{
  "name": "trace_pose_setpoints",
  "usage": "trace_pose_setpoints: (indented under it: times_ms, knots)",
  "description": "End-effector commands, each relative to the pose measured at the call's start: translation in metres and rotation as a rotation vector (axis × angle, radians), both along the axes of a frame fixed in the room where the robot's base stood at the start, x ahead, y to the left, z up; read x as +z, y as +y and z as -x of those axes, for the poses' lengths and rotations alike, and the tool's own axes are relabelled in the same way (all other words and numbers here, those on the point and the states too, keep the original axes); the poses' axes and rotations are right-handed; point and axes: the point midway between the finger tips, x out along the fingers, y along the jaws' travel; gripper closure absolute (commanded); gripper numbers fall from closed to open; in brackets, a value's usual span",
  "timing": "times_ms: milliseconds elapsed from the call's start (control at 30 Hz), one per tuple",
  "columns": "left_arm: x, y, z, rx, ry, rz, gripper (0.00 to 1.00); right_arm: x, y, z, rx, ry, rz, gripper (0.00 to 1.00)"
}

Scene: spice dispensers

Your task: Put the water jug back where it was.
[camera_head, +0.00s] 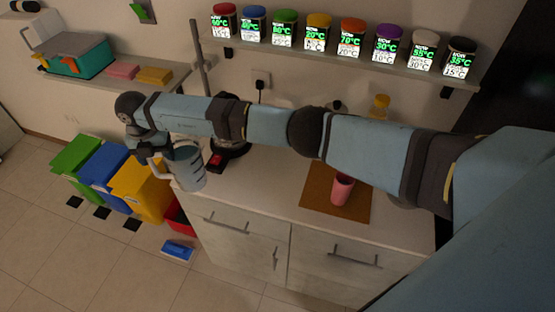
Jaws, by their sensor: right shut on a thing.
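The water jug (188,168) is a grey-blue, see-through vessel with a pale handle on its left side. It is at the left end of the white counter (258,195), close to upright. I cannot tell if its base touches the counter. My right arm reaches across from the right, and my right gripper (150,152) is shut on the jug at its handle side. The fingertips are small and partly dark, so the exact grip is unclear. My left gripper is not in view.
A black appliance (229,145) with a red part stands right of the jug, partly behind my arm. A pink cup (342,189) stands on a brown mat (318,198). Coloured bins (138,188) stand on the floor at left. Several spice dispensers (319,27) line the upper shelf.

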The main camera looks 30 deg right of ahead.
Motion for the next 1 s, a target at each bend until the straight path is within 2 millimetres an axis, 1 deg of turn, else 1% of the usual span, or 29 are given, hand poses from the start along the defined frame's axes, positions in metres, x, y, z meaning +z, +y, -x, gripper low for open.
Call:
trace_pose_setpoints:
  times_ms: [33, 167, 200, 267, 400, 467, 500, 600, 700, 800, 900, 1000]
  knots:
    - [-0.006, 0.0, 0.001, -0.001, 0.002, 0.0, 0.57, 0.003, -0.016, -0.003, 0.006, -0.004, 0.0, 0.95]
    - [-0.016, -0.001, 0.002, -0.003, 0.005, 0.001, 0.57, 0.017, -0.058, -0.003, 0.04, -0.005, 0.002, 0.95]
    - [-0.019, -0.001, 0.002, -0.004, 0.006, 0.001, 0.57, 0.023, -0.072, -0.002, 0.053, -0.005, 0.004, 0.95]
    - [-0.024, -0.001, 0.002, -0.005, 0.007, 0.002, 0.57, 0.031, -0.095, 0.001, 0.074, -0.005, 0.005, 0.95]
    - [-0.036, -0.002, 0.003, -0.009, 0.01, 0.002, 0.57, 0.053, -0.149, 0.013, 0.13, -0.005, 0.008, 0.95]
    - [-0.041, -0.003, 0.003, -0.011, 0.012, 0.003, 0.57, 0.064, -0.171, 0.021, 0.156, -0.005, 0.01, 0.95]
    - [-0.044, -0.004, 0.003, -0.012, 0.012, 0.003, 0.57, 0.071, -0.185, 0.027, 0.175, -0.004, 0.011, 0.95]
    - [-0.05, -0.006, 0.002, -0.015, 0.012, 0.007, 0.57, 0.087, -0.217, 0.042, 0.218, -0.003, 0.013, 0.95]
    - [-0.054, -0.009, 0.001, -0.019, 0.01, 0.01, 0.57, 0.101, -0.243, 0.058, 0.257, -0.003, 0.015, 0.95]
    - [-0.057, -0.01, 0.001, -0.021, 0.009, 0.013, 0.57, 0.111, -0.261, 0.072, 0.288, -0.002, 0.016, 0.95]
    - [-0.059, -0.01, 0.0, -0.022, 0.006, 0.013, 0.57, 0.118, -0.273, 0.082, 0.312, -0.001, 0.015, 0.95]
    - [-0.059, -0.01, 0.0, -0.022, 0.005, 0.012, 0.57, 0.122, -0.28, 0.088, 0.325, -0.001, 0.015, 0.95]
